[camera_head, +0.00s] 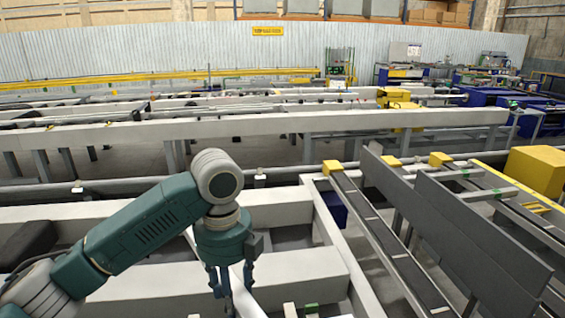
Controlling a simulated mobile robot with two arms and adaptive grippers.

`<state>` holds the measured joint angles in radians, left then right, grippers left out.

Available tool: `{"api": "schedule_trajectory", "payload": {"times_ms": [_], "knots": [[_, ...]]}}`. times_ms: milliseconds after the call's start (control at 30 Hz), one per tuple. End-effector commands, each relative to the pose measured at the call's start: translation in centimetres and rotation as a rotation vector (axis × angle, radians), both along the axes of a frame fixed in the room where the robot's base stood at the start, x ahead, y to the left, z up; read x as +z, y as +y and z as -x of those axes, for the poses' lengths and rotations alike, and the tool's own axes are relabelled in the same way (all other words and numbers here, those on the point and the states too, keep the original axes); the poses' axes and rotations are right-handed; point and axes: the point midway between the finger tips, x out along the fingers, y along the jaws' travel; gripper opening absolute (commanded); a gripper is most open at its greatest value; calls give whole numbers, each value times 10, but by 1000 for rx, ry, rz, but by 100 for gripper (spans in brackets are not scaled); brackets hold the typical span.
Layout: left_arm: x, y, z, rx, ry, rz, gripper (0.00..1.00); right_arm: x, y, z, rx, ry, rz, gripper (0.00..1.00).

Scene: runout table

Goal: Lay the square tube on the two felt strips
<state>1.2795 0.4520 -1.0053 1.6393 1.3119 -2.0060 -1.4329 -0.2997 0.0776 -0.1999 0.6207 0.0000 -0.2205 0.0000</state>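A long pale bar (246,299), which may be the square tube, runs from behind my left arm toward the bottom edge. My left gripper (232,282) points down over this bar, its fingers apart with the bar showing between and behind them. I cannot tell whether the fingers touch it. The gripper hides part of the bar, and its near end is cut off by the frame. I cannot make out the two felt strips for certain. My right gripper is out of view.
Pale frame beams (285,213) cross the area around my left gripper. To the right are a long dark rail (385,240) with yellow end blocks and tall dark grey plates (480,245). A yellow box (537,170) stands at the far right. Another long beam table (270,126) lies behind.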

Motion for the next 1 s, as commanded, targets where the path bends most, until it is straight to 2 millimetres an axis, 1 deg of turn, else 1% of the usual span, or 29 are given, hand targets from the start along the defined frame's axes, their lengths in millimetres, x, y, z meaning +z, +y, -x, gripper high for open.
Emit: {"api": "schedule_trajectory", "payload": {"times_ms": [167,467,1000], "knots": [[-2,8,8,210,-11,5,0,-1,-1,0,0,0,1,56],[-10,21,27,639,-18,13,0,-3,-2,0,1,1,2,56],[-23,44,68,1409,-16,26,0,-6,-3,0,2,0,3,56]]}}
